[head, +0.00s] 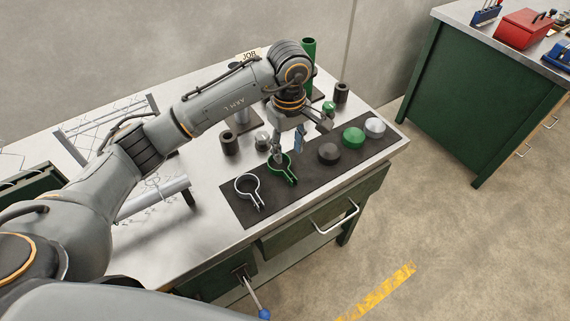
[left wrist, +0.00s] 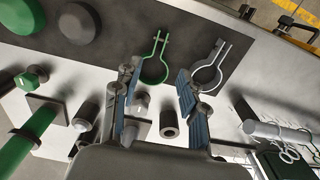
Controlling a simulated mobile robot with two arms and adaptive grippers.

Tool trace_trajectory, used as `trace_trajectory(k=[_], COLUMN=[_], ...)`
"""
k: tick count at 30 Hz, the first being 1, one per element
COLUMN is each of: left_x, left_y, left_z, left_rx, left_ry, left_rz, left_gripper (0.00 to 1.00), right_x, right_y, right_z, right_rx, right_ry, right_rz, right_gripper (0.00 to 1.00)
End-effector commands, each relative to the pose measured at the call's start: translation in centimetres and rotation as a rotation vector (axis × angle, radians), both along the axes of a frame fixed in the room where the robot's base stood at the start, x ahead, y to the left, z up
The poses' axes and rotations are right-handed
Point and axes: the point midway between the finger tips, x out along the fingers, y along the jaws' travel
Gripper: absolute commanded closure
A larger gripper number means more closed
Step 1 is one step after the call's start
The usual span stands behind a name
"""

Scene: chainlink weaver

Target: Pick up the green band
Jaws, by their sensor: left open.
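The green band (head: 288,178) is an open ring with two straight tabs. It lies on the dark mat (head: 300,188), between a silver band (head: 258,198) and a black cap (head: 329,154). My left gripper (head: 288,146) is open above the green band, with one finger partly in front of its ring. In the left wrist view the green band (left wrist: 158,48) shows just beyond and partly between the spread fingers (left wrist: 158,84), nearer the left finger. The silver band (left wrist: 213,57) lies beyond the right finger. Nothing is held. My right gripper is not in view.
A green cap (head: 353,137) and a silver cap (head: 375,126) sit at the mat's right end. Dark cylinders (head: 229,144) and a tall green tube (head: 309,58) stand behind the mat. A wire rack (head: 95,130) is at the left. The table's front edge is close to the mat.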

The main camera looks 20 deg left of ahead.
Motion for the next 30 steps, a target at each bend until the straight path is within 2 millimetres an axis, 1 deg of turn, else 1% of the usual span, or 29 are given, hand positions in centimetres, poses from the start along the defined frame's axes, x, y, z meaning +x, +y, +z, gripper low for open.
trace_trajectory(k=[1,3,6,8,11,15,18,21,29,30], left_x=[-0.1,-0.1,0.0,0.0,-0.1,-0.1,0.0,0.0,0.1,0.1], left_y=[0.0,0.0,0.0,0.0,-0.1,-0.1,-0.1,-0.1,-0.1,-0.1], left_z=[-0.8,-1.9,-3.0,-3.4,-4.0,-5.9,-7.4,-8.4,-8.8,-8.8], left_rx=[0.001,0.0,0.0,0.0,0.0,-0.001,-0.001,0.0,0.0,0.0], left_ry=[0.004,0.004,0.001,0.0,0.003,0.007,0.003,0.001,-0.001,-0.001], left_rz=[-0.001,0.001,-0.001,-0.002,-0.001,0.001,0.001,0.0,-0.001,-0.001], left_gripper=[0.58,0.58,0.58,0.58,0.58,0.58,0.58,0.58,0.58,0.66], right_x=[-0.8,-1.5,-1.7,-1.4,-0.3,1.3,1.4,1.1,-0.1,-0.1], right_y=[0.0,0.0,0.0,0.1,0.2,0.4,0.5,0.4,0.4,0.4], right_z=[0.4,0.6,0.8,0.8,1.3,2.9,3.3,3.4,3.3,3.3], right_rx=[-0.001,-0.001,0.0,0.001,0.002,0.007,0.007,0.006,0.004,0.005], right_ry=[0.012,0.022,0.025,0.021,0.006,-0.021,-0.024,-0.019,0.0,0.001], right_rz=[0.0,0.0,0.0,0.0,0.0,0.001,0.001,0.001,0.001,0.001], right_gripper=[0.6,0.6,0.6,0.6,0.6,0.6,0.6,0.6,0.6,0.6])
